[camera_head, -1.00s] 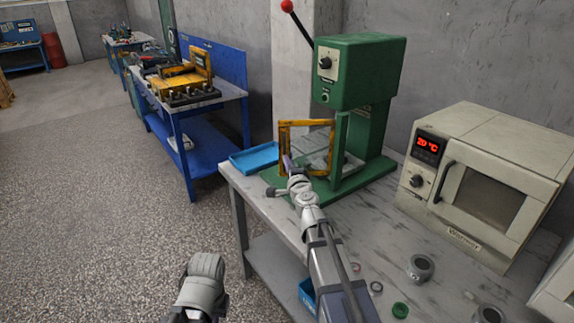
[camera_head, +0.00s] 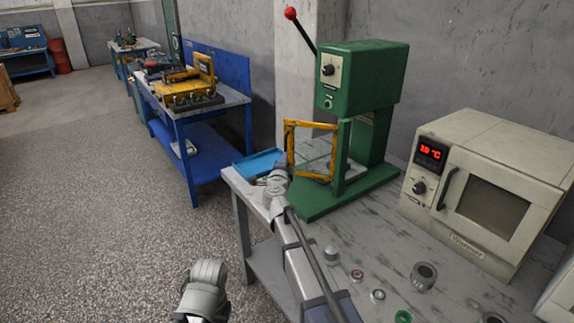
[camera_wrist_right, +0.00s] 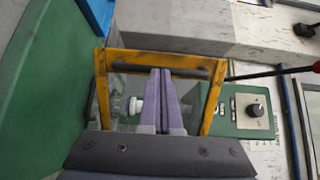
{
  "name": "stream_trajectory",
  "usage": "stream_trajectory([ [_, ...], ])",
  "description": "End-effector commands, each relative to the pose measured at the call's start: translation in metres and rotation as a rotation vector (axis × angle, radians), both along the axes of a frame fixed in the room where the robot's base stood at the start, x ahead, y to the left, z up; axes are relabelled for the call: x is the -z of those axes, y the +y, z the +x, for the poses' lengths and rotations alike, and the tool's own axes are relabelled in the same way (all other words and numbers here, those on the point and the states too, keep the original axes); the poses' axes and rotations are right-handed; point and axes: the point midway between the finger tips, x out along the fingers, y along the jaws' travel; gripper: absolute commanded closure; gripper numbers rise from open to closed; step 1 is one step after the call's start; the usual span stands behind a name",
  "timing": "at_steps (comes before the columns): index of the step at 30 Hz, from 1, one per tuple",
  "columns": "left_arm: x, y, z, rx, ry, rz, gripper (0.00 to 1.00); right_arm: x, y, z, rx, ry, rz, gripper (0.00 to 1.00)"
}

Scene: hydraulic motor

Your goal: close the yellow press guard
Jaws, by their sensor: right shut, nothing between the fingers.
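The yellow press guard (camera_head: 312,125) is a yellow frame with a clear panel on the green press (camera_head: 362,75). In the head view it stands swung out to the left of the press's front post. My right gripper (camera_head: 284,162) is at the frame's left side; contact cannot be told there. In the right wrist view, the guard (camera_wrist_right: 101,88) spans the picture with a dark handle bar across it. The shut, empty purple fingers (camera_wrist_right: 161,72) point at that bar and overlap it in the picture.
A blue tray (camera_head: 257,163) lies at the bench's left edge, close to my right gripper. A cream oven (camera_head: 485,185) stands on the right. Several small round parts, one a grey ring (camera_head: 424,275), lie on the front of the bench. The press lever (camera_head: 300,32) rises at upper left.

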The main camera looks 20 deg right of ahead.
Motion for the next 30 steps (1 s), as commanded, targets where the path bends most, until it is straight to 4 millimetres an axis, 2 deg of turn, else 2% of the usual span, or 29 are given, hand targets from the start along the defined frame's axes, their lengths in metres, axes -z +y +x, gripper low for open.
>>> stream_trajectory([
  [1, 0.0, 0.0, 0.0, 0.0, 0.0, 0.0, 1.0, 0.0, 0.002, 0.018, 0.042, 0.0, 0.0, 1.0],
  [3, 0.0, 0.0, 0.0, 0.0, 0.0, 0.0, 1.0, 0.0, -0.001, 0.03, 0.109, 0.0, 0.0, 1.0],
  [12, 0.0, 0.0, 0.0, 0.0, 0.0, 0.0, 1.0, 0.0, -0.021, 0.074, 0.373, -0.001, -0.001, 1.0],
  [21, 0.0, 0.0, 0.0, 0.0, 0.0, 0.0, 1.0, 0.0, -0.042, 0.096, 0.417, -0.001, 0.0, 1.0],
  [30, 0.0, 0.0, 0.0, 0.0, 0.0, 0.0, 1.0, 0.0, -0.054, 0.107, 0.416, -0.001, 0.0, 1.0],
])
